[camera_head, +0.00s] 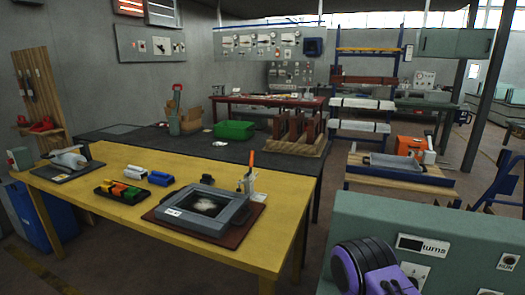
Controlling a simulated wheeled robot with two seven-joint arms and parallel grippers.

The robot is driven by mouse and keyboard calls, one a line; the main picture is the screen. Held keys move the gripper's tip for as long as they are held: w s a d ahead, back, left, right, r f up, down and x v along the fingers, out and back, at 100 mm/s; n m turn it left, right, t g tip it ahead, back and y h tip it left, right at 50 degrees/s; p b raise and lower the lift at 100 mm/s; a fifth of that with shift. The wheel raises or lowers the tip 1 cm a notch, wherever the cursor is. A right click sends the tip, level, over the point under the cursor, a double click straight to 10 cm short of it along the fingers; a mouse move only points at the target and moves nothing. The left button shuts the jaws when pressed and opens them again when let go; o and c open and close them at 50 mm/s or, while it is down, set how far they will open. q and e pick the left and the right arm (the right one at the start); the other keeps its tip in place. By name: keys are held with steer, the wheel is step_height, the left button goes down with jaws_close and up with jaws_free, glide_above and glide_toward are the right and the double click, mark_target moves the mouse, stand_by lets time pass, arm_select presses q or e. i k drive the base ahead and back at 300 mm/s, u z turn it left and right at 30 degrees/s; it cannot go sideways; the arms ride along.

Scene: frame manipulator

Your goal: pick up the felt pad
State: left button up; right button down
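I cannot tell for sure which thing is the felt pad. A flat brown-red sheet or board (246,226) lies on the yellow table (104,207) under a grey frame (236,210), which hides most of it. The frame has a dark inner surface with a pale, blurred patch (206,204) on it. A small pale flat item (220,143) lies on the dark table behind. Neither of my grippers is in view.
A tray of coloured blocks (123,191), a blue-and-white roll (160,179) and an orange-tipped tool (251,172) stand around the frame. A green bin (234,130) and a wooden rack (296,136) are behind.

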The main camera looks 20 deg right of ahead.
mark_target(207, 179)
steer(key=u, duration=0.45)
steer(key=i, duration=0.55)
steer(key=u, duration=0.25)
